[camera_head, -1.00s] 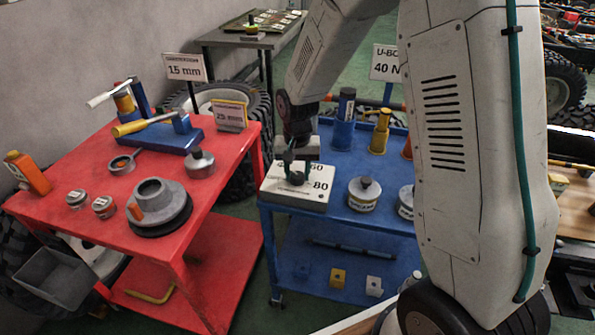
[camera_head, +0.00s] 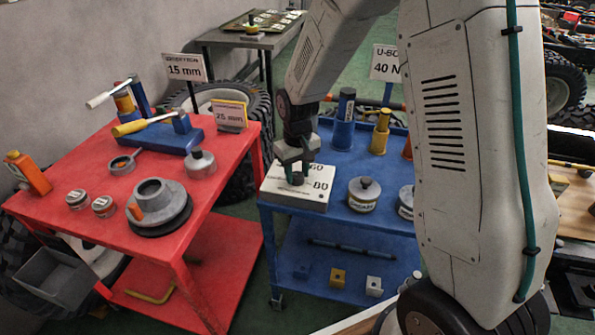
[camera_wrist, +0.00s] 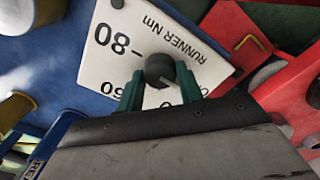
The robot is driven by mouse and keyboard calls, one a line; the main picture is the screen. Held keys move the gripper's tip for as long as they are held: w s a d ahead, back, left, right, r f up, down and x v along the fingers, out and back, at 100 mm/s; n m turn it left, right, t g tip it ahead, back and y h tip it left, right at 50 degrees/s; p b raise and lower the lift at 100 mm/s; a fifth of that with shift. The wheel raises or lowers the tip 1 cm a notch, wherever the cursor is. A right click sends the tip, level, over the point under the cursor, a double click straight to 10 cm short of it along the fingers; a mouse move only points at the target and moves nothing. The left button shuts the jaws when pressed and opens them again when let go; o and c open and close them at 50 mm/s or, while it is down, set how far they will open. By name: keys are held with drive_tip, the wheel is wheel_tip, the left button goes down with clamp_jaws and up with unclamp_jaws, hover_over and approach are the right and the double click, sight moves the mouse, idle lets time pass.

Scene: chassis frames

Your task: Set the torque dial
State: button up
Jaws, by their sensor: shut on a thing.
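The torque dial is a dark round knob (camera_wrist: 159,70) on a white box (camera_head: 303,200) at the near left corner of the blue cart. The box face is marked 60, 80 and "RUNNER Nm" in the wrist view. My gripper (camera_head: 294,178) points down over the box. In the wrist view its green fingers (camera_wrist: 160,84) stand on either side of the knob, shut on it. In the head view the fingers mostly hide the knob. I cannot tell which number the knob points to. A sign (camera_head: 387,63) behind the cart reads "U-BO" and "40 N", partly hidden by my arm.
The blue cart (camera_head: 335,163) also holds a lidded tin (camera_head: 364,194), a blue cylinder (camera_head: 344,120) and a yellow one (camera_head: 380,133). A red table (camera_head: 85,170) with tools and a grey round part (camera_head: 160,203) stands to the left. A gap separates the two.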

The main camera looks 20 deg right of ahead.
sight(297, 174)
idle(0.3)
drive_tip(key=o, duration=1)
drive_tip(key=shift+r, duration=0.1)
wheel_tip(297, 174, up, 8)
drive_tip(key=shift+f, duration=0.15)
drive_tip(key=s+d+r, duration=0.1)
drive_tip(key=s+r, duration=0.4)
drive_tip(key=s, duration=0.5)
drive_tip(key=s+d+r+m, duration=0.1)
drive_tip(key=s+r, duration=0.4)
drive_tip(key=s, duration=0.5)
drive_tip(key=s+d+r+m+t, duration=0.1)
drive_tip(key=s+r, duration=0.4)
drive_tip(key=s, duration=0.5)
drive_tip(key=shift+r, duration=0.25)
